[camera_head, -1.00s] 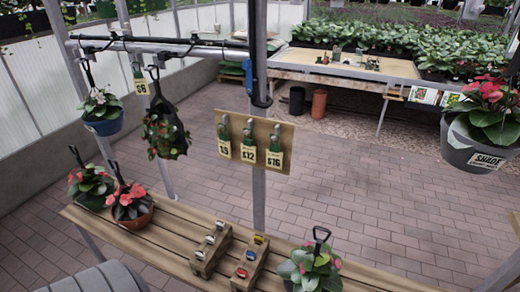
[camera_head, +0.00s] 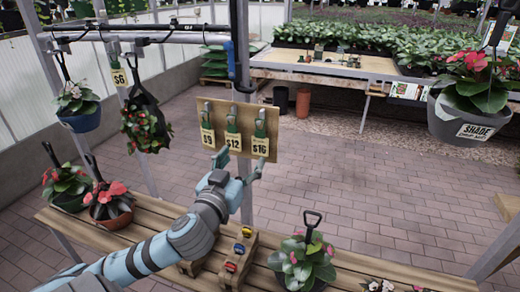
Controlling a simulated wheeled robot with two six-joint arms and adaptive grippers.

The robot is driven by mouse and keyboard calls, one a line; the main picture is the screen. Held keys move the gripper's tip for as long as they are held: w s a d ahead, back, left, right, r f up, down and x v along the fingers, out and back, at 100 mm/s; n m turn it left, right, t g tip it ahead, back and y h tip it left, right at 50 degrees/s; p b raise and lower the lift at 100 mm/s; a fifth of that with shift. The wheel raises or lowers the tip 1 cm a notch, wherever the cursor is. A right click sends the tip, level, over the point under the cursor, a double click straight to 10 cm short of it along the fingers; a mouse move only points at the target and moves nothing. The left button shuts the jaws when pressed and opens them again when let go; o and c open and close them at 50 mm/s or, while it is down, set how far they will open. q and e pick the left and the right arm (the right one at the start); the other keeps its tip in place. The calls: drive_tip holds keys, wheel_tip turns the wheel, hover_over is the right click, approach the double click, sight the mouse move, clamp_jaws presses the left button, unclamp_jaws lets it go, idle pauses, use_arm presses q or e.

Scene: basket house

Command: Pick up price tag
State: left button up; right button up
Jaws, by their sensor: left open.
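Three yellow price tags hang from clips on a wooden board: the $9 tag (camera_head: 208,138), the $12 tag (camera_head: 233,140) and the $16 tag (camera_head: 260,146). Another tag, marked $6 (camera_head: 119,77), hangs at the upper left. My left gripper (camera_head: 239,161) is open just below the board, its fingers spread under the $12 and $16 tags. It appears to hold nothing. My left arm hides part of the bench and one of the small wooden blocks. My right gripper is not in view.
A slatted wooden bench (camera_head: 345,262) holds potted plants and a small wooden block with coloured clips (camera_head: 238,252). A metal post stands behind the board. Hanging baskets (camera_head: 146,130) are at left and a grey pot (camera_head: 468,125) hangs at right.

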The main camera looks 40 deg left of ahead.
sight(259, 135)
use_arm(q)
drive_tip(key=x, duration=1.2)
drive_tip(key=shift+s+a+f+p, duration=0.1)
drive_tip(key=shift+p, duration=0.25)
drive_tip(key=shift+w+a+f, duration=0.1)
drive_tip(key=shift+w, duration=0.4)
drive_tip(key=c, duration=1.2)
